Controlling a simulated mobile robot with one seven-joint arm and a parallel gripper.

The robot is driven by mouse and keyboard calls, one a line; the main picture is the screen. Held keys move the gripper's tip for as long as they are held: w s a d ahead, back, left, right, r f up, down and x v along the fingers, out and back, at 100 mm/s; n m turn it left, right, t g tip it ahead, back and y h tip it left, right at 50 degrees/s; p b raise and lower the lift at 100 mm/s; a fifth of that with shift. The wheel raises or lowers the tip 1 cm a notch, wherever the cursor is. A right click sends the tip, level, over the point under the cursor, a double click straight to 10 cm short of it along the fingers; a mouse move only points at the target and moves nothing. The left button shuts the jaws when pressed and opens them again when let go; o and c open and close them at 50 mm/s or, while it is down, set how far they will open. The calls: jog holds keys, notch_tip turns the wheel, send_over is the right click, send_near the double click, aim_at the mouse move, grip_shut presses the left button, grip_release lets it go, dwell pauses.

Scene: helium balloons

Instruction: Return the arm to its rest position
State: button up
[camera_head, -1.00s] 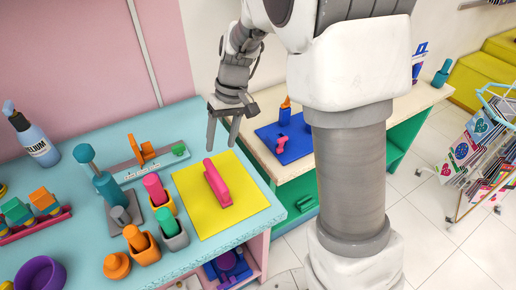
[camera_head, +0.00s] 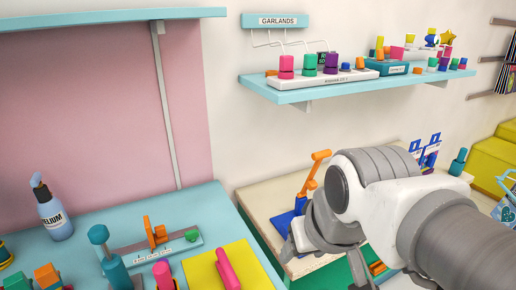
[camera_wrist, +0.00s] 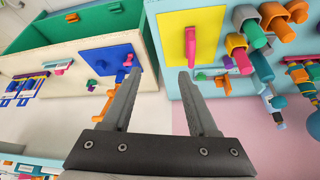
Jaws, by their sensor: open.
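My gripper (camera_wrist: 156,98) shows in the wrist view with its two fingers spread apart and nothing between them. In the head view my arm reaches in from the right over the wooden table, and its links hide the fingers. In the wrist view the gap between the fingers faces pale floor and wall between the wooden cabinet and the teal table. The fingers appear apart from the objects around them.
The wooden table (camera_head: 262,200) carries an orange-topped tool (camera_head: 312,172) near my arm. A teal shelf (camera_head: 290,97) hangs above.

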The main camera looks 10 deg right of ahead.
jog(key=shift+s+d+f, duration=0.1)
jog(key=shift+s+d, duration=0.15)
jog(key=shift+s, duration=0.3)
